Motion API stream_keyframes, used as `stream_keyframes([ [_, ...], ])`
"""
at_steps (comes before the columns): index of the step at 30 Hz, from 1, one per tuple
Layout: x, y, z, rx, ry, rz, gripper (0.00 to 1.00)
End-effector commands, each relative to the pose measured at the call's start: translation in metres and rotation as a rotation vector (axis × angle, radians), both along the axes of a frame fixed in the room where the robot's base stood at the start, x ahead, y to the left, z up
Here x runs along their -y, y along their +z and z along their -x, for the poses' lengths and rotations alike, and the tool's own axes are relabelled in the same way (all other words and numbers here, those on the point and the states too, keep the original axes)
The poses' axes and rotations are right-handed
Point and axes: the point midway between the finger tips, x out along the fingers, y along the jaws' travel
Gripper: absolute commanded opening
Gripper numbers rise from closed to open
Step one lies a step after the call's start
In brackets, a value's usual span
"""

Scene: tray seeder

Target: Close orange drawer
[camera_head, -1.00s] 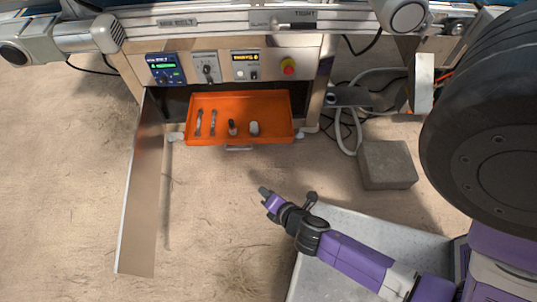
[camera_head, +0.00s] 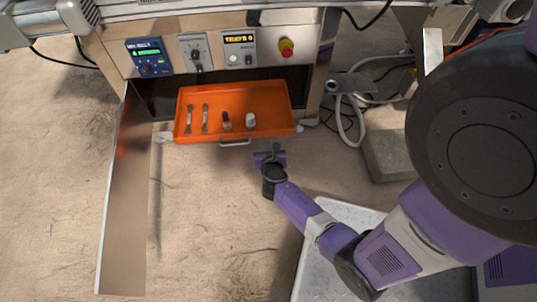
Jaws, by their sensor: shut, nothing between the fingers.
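The orange drawer (camera_head: 272,91) is pulled out from the cabinet below the control panel. Several small items lie in it: two slim metal tools, a dark-topped piece and a pale round one. Its metal handle (camera_head: 236,143) is on the front face. My gripper (camera_head: 269,152) is shut and empty. In the picture it is just below and to the right of the handle, close to the drawer front. I cannot tell whether it touches the drawer; a small gap seems to show.
An open metal door (camera_head: 127,200) hangs at the left of the drawer. The control panel (camera_head: 197,55) with a red knob (camera_head: 287,46) is above it. A grey block (camera_head: 385,150) and cables lie at the right.

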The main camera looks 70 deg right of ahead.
Motion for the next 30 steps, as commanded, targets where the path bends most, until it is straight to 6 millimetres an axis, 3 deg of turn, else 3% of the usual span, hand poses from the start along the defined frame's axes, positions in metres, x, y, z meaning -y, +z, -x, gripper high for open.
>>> stream_keyframes([
  [3, 0.019, -0.015, -0.007, 0.002, -0.003, 0.000, 0.00],
  [12, 0.050, -0.011, -0.021, 0.002, -0.001, -0.001, 0.00],
  [30, 0.056, -0.010, -0.024, 0.002, 0.001, -0.001, 0.00],
])
